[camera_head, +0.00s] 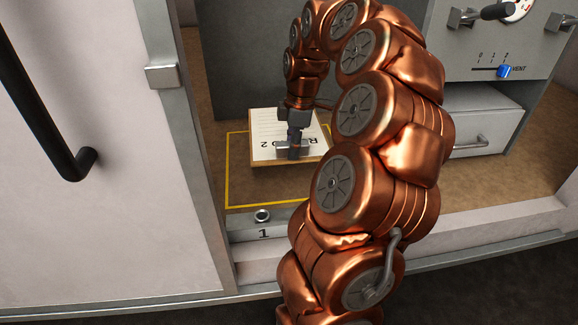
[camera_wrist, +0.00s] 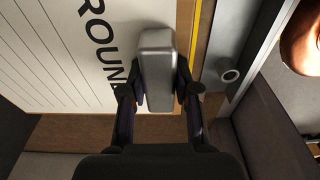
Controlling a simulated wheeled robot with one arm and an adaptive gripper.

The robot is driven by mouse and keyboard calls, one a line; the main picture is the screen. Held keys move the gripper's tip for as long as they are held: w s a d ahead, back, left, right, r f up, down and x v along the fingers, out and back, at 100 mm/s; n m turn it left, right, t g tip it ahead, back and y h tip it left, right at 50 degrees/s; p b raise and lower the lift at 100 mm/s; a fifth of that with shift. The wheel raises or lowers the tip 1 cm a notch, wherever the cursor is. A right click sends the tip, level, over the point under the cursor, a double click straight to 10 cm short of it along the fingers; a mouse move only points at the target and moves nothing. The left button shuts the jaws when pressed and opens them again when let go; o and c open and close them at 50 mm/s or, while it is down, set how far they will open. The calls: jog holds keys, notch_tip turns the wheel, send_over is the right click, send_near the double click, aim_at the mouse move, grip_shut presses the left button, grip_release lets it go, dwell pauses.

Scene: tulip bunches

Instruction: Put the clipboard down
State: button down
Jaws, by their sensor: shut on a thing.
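The clipboard (camera_head: 262,138) has a brown board, a white lined sheet with large dark lettering, and a grey metal clip. My gripper (camera_head: 294,148) reaches down from above and is shut on the clip at its near side. In the wrist view the two fingers stand on either side of the clip (camera_wrist: 156,65), and the sheet (camera_wrist: 50,50) reads "ROUN". A yellow outlined rectangle (camera_head: 228,180) lies on the brown surface below; the clipboard overlaps its far part. I cannot tell whether the clipboard touches the surface.
A metal ledge with a round button (camera_head: 262,215) and a label "1" runs along the near edge. A white door panel with a black handle (camera_head: 45,115) stands left. A grey control panel (camera_head: 505,65) and drawer (camera_head: 480,125) stand right. The near part of the rectangle is clear.

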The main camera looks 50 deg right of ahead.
jog(key=shift+s+f, duration=0.15)
jog(key=shift+f, duration=0.1)
jog(key=b, duration=0.1)
send_over(290, 186)
notch_tip(290, 186, down, 6)
jog(key=shift+d+r, duration=0.1)
jog(key=shift+d, duration=0.05)
jog(key=shift+f+b, duration=0.5)
jog(key=shift+f, duration=1.4)
jog(key=c, duration=0.8)
grip_release()
jog(key=shift+c, duration=0.2)
jog(key=shift+r, duration=0.1)
jog(key=r, duration=0.4)
jog(key=r+p, duration=0.1)
jog(key=r, duration=0.3)
jog(key=s+d+r+p, duration=0.1)
jog(key=r, duration=0.3)
jog(key=shift+d, duration=0.1)
